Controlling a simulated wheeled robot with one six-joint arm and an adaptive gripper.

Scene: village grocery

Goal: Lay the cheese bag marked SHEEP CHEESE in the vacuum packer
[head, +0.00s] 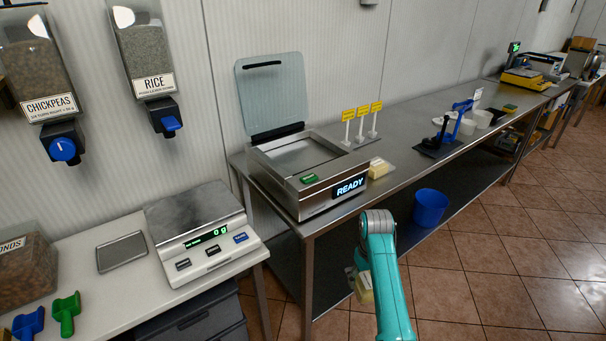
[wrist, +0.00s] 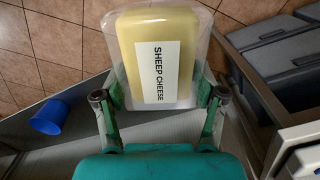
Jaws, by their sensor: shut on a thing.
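The vacuum packer (head: 320,180) stands on the steel counter with its clear lid (head: 272,92) raised and its display reading READY. Its chamber looks empty. My gripper (wrist: 160,100) is shut on a clear bag with a pale yellow block, labelled SHEEP CHEESE (wrist: 187,60) in the wrist view. In the head view this bag (head: 363,288) shows partly behind my teal arm, below and in front of the packer, off the counter. The gripper itself is mostly hidden there.
Another pale yellow pack (head: 379,168) lies on the counter right of the packer, near several yellow signs (head: 362,112). A scale (head: 200,230) stands on the left table. A blue bucket (head: 430,207) is on the lower shelf. Floor in front is clear.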

